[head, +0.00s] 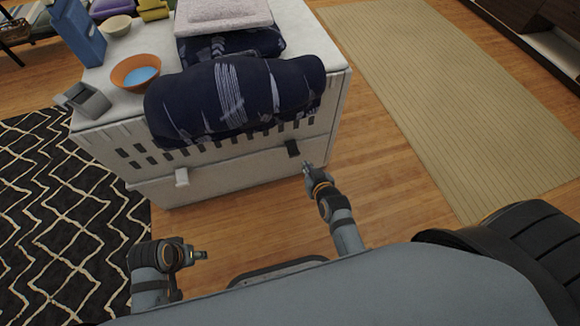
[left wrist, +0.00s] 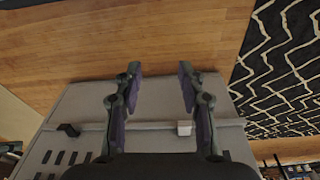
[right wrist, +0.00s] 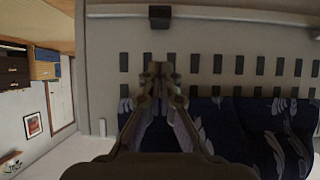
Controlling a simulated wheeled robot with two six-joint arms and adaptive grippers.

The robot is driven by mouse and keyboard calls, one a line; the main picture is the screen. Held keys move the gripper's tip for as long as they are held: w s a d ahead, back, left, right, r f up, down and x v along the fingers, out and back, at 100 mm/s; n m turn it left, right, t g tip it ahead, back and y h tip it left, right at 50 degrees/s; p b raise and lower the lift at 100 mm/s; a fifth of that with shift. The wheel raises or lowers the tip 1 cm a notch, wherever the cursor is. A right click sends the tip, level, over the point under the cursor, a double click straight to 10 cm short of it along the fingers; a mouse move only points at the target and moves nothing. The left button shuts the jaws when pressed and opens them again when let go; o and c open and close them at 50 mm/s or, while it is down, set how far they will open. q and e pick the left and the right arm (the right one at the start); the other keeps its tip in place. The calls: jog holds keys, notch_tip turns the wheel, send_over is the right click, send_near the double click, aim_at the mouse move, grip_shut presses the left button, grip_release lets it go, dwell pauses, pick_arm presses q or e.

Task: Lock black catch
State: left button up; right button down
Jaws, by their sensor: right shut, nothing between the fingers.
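The black catch (head: 293,148) is on the slotted front of the white chest (head: 235,172), near its right end, at the seam below the lid. It also shows in the right wrist view (right wrist: 160,16) at the top, and in the left wrist view (left wrist: 69,130). My right gripper (head: 308,168) is shut and empty, just in front of the chest and close to the black catch, apart from it in the right wrist view. My left gripper (left wrist: 160,84) is open and empty, well back from the chest. A white catch (head: 182,177) sits on the front's left part.
A dark blue patterned cloth (head: 235,100) hangs over the chest's front edge. An orange bowl (head: 136,72), a grey object (head: 88,100) and a blue box (head: 78,32) stand on top. Bare wood floor lies right of the chest, beside a beige rug (head: 450,90).

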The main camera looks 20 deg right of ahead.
pick_arm(q)
jog(key=shift+s+r, duration=0.15)
jog(key=shift+r, duration=0.05)
pick_arm(e)
jog(key=shift+w+a+r, duration=0.1)
jog(key=shift+w+r, duration=0.05)
jog(key=shift+r, duration=0.05)
pick_arm(q)
jog(key=shift+f, duration=0.1)
notch_tip(320, 180, down, 6)
jog(key=w+d+t+h+b, duration=0.1)
jog(key=d+t+b, duration=0.15)
jog(key=b, duration=0.35)
pick_arm(e)
send_near(292, 148)
jog(key=w, duration=0.2)
pick_arm(q)
jog(key=w+a+r+t, duration=0.1)
jog(key=w+r+t, duration=0.4)
jog(key=w, duration=0.3)
jog(key=shift+w+r+b, duration=0.15)
jog(key=shift+w+b, duration=0.15)
jog(key=shift+b, duration=0.15)
pick_arm(e)
jog(key=shift+w+a+f, duration=0.1)
jog(key=shift+w+f, duration=0.05)
jog(key=shift+f, duration=0.55)
pick_arm(q)
jog(key=shift+w+t, duration=0.1)
jog(key=shift+t, duration=0.15)
